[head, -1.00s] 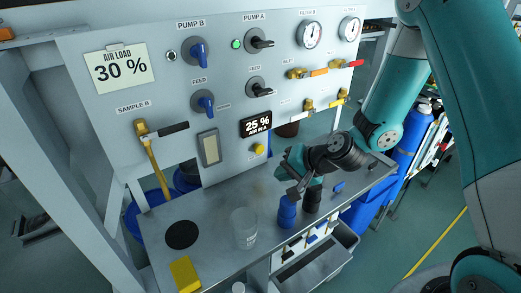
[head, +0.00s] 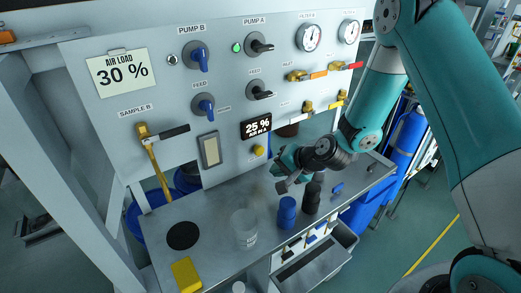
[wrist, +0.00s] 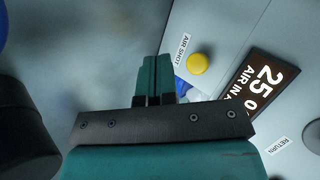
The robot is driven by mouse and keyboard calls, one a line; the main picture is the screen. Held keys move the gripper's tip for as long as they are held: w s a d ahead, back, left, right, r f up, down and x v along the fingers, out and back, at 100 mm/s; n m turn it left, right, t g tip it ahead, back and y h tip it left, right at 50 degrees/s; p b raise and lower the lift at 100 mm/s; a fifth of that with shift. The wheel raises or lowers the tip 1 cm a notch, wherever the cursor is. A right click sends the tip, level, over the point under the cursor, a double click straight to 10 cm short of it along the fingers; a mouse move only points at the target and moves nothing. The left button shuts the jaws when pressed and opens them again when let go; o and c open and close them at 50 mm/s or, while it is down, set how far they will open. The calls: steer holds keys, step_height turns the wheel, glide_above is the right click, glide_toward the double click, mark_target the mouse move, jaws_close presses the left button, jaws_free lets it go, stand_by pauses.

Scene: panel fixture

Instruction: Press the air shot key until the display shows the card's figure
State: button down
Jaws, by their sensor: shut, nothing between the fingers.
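The card (head: 122,72) at the upper left of the panel reads "AIR LOAD 30 %". The dark display (head: 256,128) reads 25 %, with "AIR IN A" below; part of it shows in the wrist view (wrist: 263,83). The yellow air shot key (head: 259,151) sits just below the display. In the wrist view the key (wrist: 197,64) is beside the "AIR SHOT" label. My gripper (head: 279,167) is shut and empty, to the lower right of the key and apart from it. In the wrist view its fingertips (wrist: 155,62) lie left of the key.
Knobs and valve handles stick out of the panel above.

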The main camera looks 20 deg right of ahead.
steer(key=shift+w+a, duration=0.25)
steer(key=shift+w, duration=0.55)
steer(key=shift+w+a, duration=0.3)
steer(key=shift+w, duration=0.45)
steer(key=shift+w+a, duration=0.25)
steer(key=shift+w, duration=0.55)
steer(key=shift+w, duration=0.1)
steer(key=shift+w+a, duration=0.15)
steer(key=shift+w, duration=0.15)
steer(key=shift+w+a, duration=0.2)
steer(key=shift+w, duration=0.4)
stand_by(0.8)
steer(key=shift+s+r, duration=0.1)
steer(key=shift+s+d, duration=0.3)
steer(key=shift+s, duration=0.6)
steer(key=shift+s+d, duration=0.25)
steer(key=shift+s, duration=0.55)
steer(key=shift+s+d, duration=0.3)
steer(key=shift+s, duration=0.5)
steer(key=shift+s+d, duration=0.25)
steer(key=shift+s, duration=0.55)
